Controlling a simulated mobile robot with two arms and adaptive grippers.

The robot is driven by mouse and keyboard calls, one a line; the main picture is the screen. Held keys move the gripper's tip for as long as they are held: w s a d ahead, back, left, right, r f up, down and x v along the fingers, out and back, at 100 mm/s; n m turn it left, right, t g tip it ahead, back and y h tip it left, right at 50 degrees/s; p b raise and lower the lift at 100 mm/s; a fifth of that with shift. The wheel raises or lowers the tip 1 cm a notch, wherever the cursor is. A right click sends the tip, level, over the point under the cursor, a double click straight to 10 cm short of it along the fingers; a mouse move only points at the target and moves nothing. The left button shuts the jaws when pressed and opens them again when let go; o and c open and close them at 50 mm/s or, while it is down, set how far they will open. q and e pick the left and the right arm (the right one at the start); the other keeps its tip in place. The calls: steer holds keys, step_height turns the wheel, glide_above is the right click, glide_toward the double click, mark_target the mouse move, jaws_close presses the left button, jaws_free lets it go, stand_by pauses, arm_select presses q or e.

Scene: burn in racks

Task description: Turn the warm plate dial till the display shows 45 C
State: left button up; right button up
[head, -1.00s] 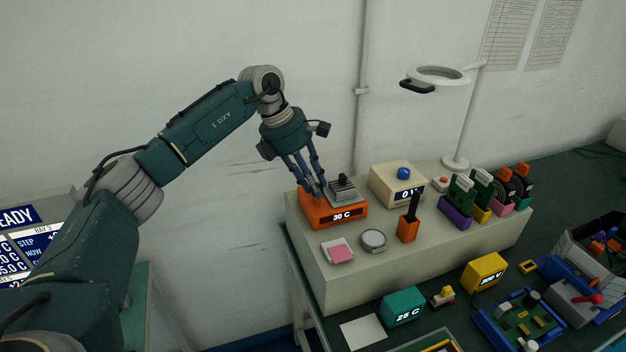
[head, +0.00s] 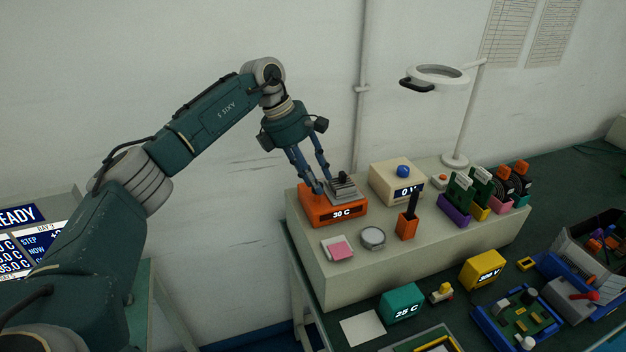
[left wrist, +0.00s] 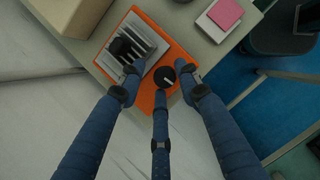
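The warm plate is an orange box (head: 347,212) on the left end of the raised beige bench, and its display reads 30 C. A grey ribbed block (head: 343,190) with a black top sits on it. The black dial (left wrist: 165,77) with a white mark shows in the left wrist view, on the orange top beside the block. My left gripper (head: 318,188) points down over the plate. In the head view the fingers hide the dial. My right gripper is not in view.
A beige box (head: 390,186) with a blue knob stands right of the plate. A pink pad (head: 341,250), a round tin (head: 373,238) and an orange holder (head: 407,228) stand in front. A white magnifier lamp (head: 455,160) rises behind.

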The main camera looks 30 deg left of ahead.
arm_select(q)
steer(key=shift+s+d+f, duration=0.1)
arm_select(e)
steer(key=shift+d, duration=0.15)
arm_select(q)
steer(key=v, duration=1.2)
stand_by(0.3)
